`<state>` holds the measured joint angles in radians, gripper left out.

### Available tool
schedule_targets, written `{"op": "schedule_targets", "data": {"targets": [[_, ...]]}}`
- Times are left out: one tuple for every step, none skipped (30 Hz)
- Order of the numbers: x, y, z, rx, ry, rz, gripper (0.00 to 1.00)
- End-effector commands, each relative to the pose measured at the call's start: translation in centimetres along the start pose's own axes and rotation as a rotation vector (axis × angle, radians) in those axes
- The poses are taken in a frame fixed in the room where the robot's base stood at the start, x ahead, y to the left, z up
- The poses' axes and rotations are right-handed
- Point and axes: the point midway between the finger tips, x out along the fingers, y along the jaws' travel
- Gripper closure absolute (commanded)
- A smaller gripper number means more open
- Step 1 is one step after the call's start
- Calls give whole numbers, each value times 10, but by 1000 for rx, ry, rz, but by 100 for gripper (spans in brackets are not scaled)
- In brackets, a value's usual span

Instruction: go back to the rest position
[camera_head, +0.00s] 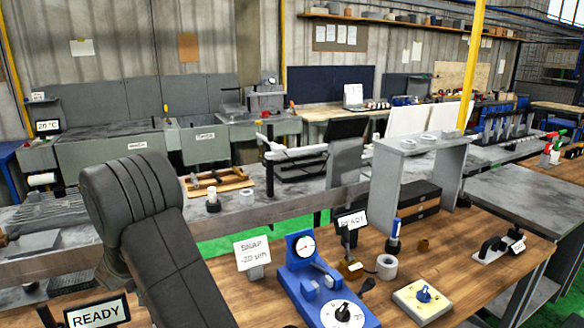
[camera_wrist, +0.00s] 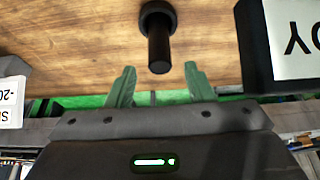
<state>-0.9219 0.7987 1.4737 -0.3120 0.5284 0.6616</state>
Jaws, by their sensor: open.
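My gripper (camera_wrist: 160,76) shows in the wrist view with its two green fingers spread apart and nothing between them that I can see held. A black round post with a wider collar (camera_wrist: 158,38) stands just beyond the fingertips, in line with the gap. It appears apart from both fingers. The wooden bench top (camera_wrist: 90,40) lies behind it. In the head view my dark arm (camera_head: 150,220) rises at the lower left; my gripper is not visible there.
In the wrist view a black-framed sign (camera_wrist: 290,40) is close at the right, and a white card (camera_wrist: 10,100) at the left. In the head view a blue dial gauge stand (camera_head: 318,285), a white ring (camera_head: 387,266) and a yellow-topped block (camera_head: 422,300) stand on the wooden bench.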

Motion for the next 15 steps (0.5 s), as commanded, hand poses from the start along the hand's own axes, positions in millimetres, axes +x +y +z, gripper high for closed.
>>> {"op": "schedule_targets", "data": {"targets": [[8,1,0,0,-3,2,52],[12,1,0,0,-4,2,52],[18,1,0,1,-3,1,52],[22,1,0,0,-3,1,52],[27,1,0,1,-3,1,52],[32,1,0,0,-3,1,52],[37,1,0,0,-3,1,52],[40,1,0,0,-2,1,52],[46,1,0,1,-3,2,52],[49,1,0,1,-3,2,52],[53,1,0,1,-2,1,52],[57,1,0,1,-2,1,52],[60,1,0,1,-2,1,52],[62,1,0,1,-1,0,52],[66,0,0,0,-1,0,52]]}}
